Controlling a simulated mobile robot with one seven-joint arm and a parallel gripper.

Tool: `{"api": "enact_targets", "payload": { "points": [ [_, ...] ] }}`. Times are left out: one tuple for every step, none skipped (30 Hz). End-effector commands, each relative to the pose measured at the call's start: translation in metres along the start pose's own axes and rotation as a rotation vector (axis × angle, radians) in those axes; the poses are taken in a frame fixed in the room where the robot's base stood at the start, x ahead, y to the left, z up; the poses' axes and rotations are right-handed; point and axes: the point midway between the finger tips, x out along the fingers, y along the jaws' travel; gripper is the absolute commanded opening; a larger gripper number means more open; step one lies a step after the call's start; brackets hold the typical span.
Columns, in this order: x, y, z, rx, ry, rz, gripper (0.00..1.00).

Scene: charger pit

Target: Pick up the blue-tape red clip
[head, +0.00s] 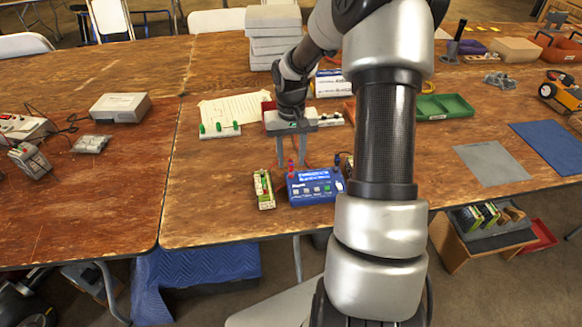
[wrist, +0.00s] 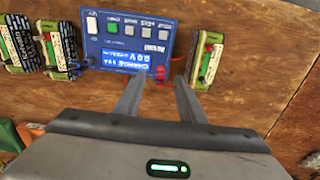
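My gripper (head: 291,162) points down over the table beside the blue charger (head: 315,188). In the wrist view my gripper (wrist: 161,77) is open, with its two fingers apart. A small red clip (wrist: 160,72) shows in the gap between the fingertips, by the corner of the charger (wrist: 127,38). I cannot tell whether either finger touches it. A red wire runs from near it between the fingers. Blue tape on the clip is too small to make out. The charger's display is lit.
A battery pack (head: 263,189) lies left of the charger; in the wrist view this pack (wrist: 207,60) is close beside the right finger. More packs (wrist: 58,48) lie on the charger's other side. A green tray (head: 444,107) stands farther right. The table front left of the packs is clear.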

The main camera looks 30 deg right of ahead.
Motion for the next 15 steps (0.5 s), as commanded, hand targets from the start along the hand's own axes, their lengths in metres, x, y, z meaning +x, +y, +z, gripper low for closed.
{"api": "enact_targets", "payload": {
  "points": [
    [0.0109,-0.0003,0.0007,-0.002,-0.003,-0.001,0.36],
    [0.0146,-0.0004,0.0007,-0.002,-0.003,-0.001,0.36],
    [0.018,-0.0005,0.0005,-0.001,-0.002,-0.001,0.36],
    [0.0196,-0.0005,0.0002,0.0,-0.001,-0.001,0.36],
    [0.0206,-0.0005,0.0,0.0,0.0,-0.001,0.36],
    [0.0208,-0.0005,-0.0002,0.0,0.001,0.0,0.36],
    [0.0206,-0.0004,-0.0003,0.0,0.001,0.0,0.36],
    [0.0203,-0.0004,-0.0003,0.0,0.001,0.0,0.36],
    [0.0202,-0.0004,-0.0002,0.0,0.001,0.0,0.36],
    [0.0201,-0.0003,-0.0002,0.0,0.001,0.0,0.36],
    [0.0201,-0.0003,-0.0002,0.0,0.001,0.0,0.34],
    [0.0201,-0.0003,-0.0002,0.0,0.001,0.0,0.28],
    [0.0201,-0.0003,-0.0002,-0.001,0.001,0.0,0.22],
    [0.02,-0.0003,-0.0002,0.0,0.001,0.0,0.17],
    [0.02,-0.0003,-0.0002,-0.001,0.001,0.0,0.11]
  ]
}}
